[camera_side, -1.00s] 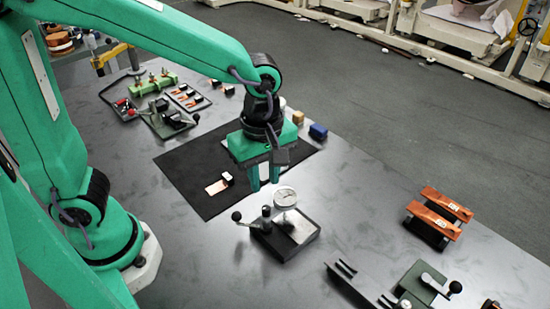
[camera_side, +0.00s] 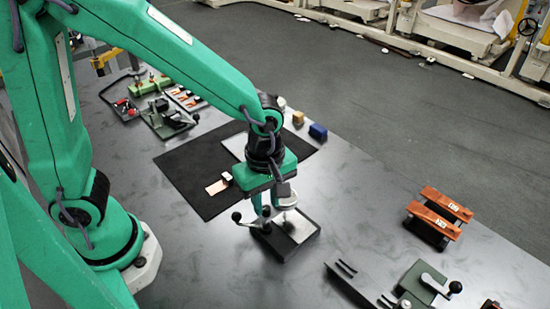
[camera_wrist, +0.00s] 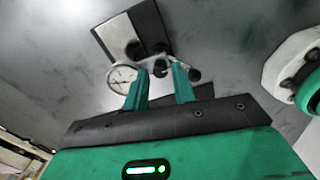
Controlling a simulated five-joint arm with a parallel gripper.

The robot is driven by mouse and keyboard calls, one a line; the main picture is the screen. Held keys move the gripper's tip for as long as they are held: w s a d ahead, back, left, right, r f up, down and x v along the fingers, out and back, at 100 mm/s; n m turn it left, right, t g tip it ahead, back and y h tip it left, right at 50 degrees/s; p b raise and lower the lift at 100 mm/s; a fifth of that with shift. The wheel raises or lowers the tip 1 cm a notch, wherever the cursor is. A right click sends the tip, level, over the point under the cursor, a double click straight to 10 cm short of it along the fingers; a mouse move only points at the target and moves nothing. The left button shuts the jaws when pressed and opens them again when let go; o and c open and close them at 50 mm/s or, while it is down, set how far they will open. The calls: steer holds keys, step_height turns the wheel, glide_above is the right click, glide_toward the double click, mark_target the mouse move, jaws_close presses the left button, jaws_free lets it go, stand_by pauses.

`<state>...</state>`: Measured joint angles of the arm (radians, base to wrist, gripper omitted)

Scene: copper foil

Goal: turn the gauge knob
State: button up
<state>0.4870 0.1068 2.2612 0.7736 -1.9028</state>
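The gauge stands on a black base (camera_side: 304,241) with a bright metal plate. Its round white dial (camera_wrist: 122,78) shows left of my fingers in the wrist view; in the side view my gripper partly hides it. A black ball-ended lever (camera_side: 237,216) sticks out at the base's left and shows right of my fingers in the wrist view (camera_wrist: 194,75). A small dark round knob (camera_wrist: 160,68) appears between and just beyond my fingertips. My gripper (camera_side: 267,206) points down over the gauge with its green fingers apart (camera_wrist: 160,82). Contact with the knob cannot be told.
Orange-topped blocks (camera_side: 440,215) and a green crank fixture (camera_side: 425,284) stand to the right. A blue block (camera_side: 318,131) is behind.

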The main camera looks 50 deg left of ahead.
steer(key=shift+f, duration=0.7)
steer(key=shift+c, duration=0.3)
jaws_close()
steer(key=shift+m, duration=0.5)
steer(key=m, duration=1.1)
steer(key=shift+s+m, duration=0.1)
steer(key=shift+m, duration=0.2)
